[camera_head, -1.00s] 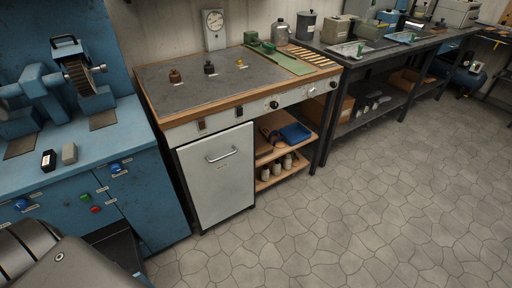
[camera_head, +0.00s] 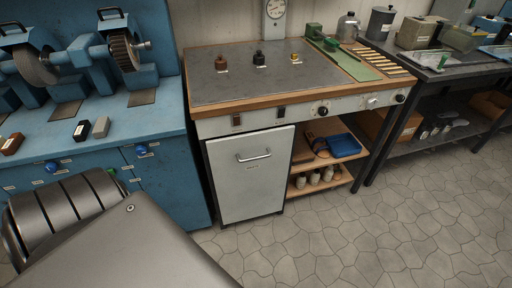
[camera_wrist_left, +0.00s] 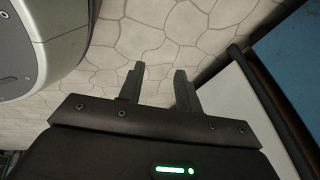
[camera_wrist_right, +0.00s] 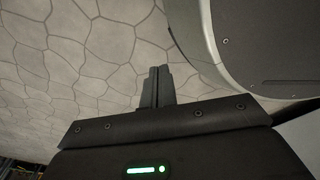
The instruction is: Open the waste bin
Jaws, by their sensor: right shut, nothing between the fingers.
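The waste bin seems to be the off-white front panel (camera_head: 250,190) under the wood-edged bench in the head view. It looks closed, flush with the bench frame, with a metal bar handle (camera_head: 254,156) near its top; its small label is unreadable. Neither gripper shows in the head view. In the left wrist view my left gripper (camera_wrist_left: 159,72) is open and empty over the tiled floor. A pale panel with a dark edge lies to its right, possibly the bin front. In the right wrist view my right gripper (camera_wrist_right: 160,72) is shut and empty above the floor.
A blue grinder cabinet (camera_head: 165,180) stands left of the bin. To the bin's right are open shelves (camera_head: 322,187) with a blue tray (camera_head: 343,146) and several pale jars. A dark bench (camera_head: 415,150) stands farther right. The tiled floor (camera_head: 350,245) in front is clear.

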